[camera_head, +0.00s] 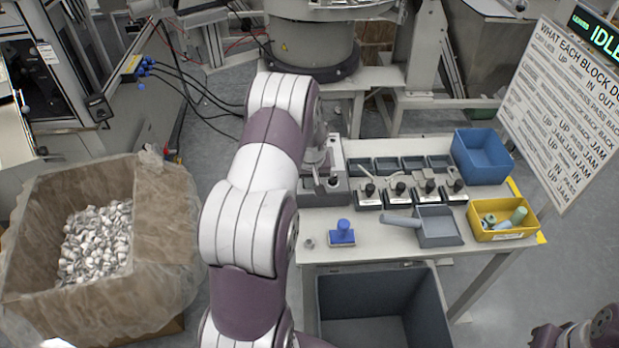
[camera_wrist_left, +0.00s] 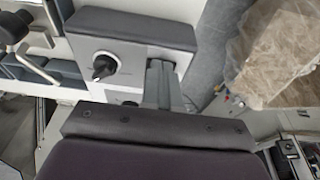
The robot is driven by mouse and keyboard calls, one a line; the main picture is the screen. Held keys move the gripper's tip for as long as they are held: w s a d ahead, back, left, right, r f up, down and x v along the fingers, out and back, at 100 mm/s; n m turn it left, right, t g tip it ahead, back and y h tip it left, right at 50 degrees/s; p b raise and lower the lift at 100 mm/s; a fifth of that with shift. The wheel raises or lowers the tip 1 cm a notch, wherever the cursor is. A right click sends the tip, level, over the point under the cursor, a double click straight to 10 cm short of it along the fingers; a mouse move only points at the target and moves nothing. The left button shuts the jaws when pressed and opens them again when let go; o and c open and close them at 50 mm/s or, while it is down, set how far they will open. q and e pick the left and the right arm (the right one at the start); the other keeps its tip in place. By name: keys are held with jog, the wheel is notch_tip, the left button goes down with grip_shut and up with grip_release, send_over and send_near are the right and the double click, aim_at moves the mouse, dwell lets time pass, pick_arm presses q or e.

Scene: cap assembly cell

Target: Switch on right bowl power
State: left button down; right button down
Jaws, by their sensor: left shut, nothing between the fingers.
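A grey control box with a black rotary knob (camera_wrist_left: 103,66) shows in the left wrist view. A second dark knob (camera_wrist_left: 130,103) is partly visible below it, mostly hidden by my wrist. A grey box with a black knob (camera_head: 333,181) stands at the left end of the bench in the head view. My left gripper (camera_wrist_left: 163,84) is shut and empty, right of the upper knob and apart from it. Labels on the boxes are too small to read. My right gripper is out of view.
Several lever blocks (camera_head: 397,191) stand on the bench (camera_head: 375,237). A blue bin (camera_head: 481,157), a yellow bin (camera_head: 503,230), a grey scoop (camera_head: 437,226) and a blue-handled stamp (camera_head: 342,234) are there too. A feeder bowl (camera_head: 315,45) stands behind. A carton of caps (camera_head: 150,215) is left.

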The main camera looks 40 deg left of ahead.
pick_arm(q)
jog(key=shift+w+a+r, duration=0.1)
jog(key=shift+w+a+r+p, duration=0.25)
jog(key=shift+w+a+p, duration=0.1)
jog(key=shift+w, duration=0.1)
jog(key=shift+r, duration=0.1)
notch_tip(320, 180, up, 4)
jog(key=p, duration=0.3)
jog(key=shift+r+p, duration=0.25)
jog(key=shift+p, duration=0.05)
jog(key=shift+s+d+r+b, duration=0.45)
jog(key=shift+s+r+b, duration=0.05)
jog(key=shift+b, duration=0.2)
jog(key=s+d+b+v, duration=0.1)
jog(key=v, duration=0.7)
jog(key=shift+s+f, duration=0.25)
jog(key=shift+d, duration=0.1)
